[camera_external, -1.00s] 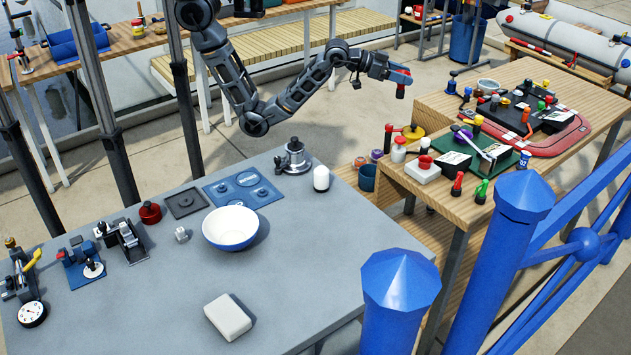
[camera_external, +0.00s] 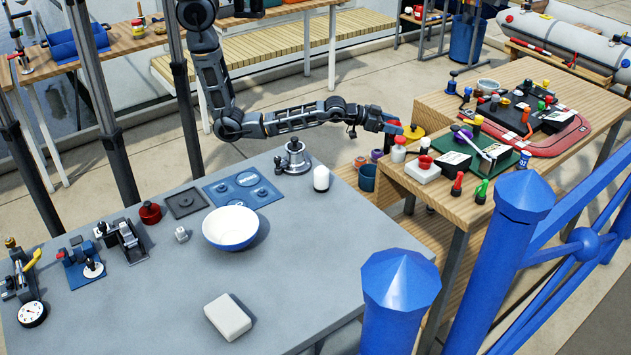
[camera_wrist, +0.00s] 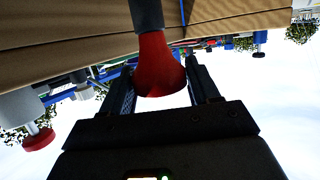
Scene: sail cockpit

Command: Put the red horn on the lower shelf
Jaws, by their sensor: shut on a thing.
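The red horn (camera_wrist: 160,70) is held between the two dark fingers of my gripper (camera_wrist: 163,80) in the wrist view; a black part extends from its narrower end toward the top. In the external view my gripper (camera_external: 384,123) is shut on the horn, of which a little red (camera_external: 394,121) shows. It hangs beside the left end of the wooden table on the right, at about tabletop height in the picture. The lower shelf (camera_external: 430,243) is the slatted wooden level under that table, partly hidden by the tabletop and the grey table.
The right wooden tabletop (camera_external: 437,104) is crowded with colourful small items. A blue cup (camera_external: 367,178) and other small containers stand at the lower shelf's left end. The grey table (camera_external: 300,250) with a white bowl (camera_external: 231,228) is in front. Blue railing posts stand at right front.

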